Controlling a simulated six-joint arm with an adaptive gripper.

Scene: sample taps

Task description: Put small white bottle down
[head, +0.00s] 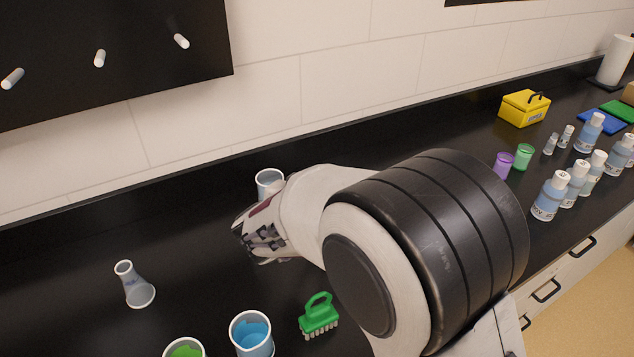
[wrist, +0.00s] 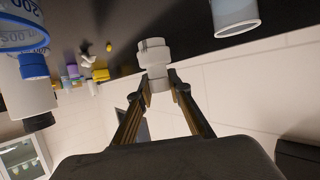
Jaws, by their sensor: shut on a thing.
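The small white bottle (wrist: 154,56) is between the fingertips of my gripper (wrist: 160,84) in the wrist view, and the jaws are shut on it. Part of it shows beyond the fingertips against the dark counter. In the head view my gripper (head: 258,242) is low over the black counter, left of the middle and in front of a clear beaker (head: 269,182). I cannot make out the bottle there; my gripper and wrist hide it. I cannot tell whether the bottle touches the counter.
An Erlenmeyer flask (head: 135,285) stands to the left. A blue-filled beaker (head: 252,335), a green-filled beaker (head: 185,348) and a green brush (head: 318,315) are in front. Several labelled bottles (head: 551,194) and a yellow box (head: 523,108) are at right. Bare counter (head: 190,245) lies left of my gripper.

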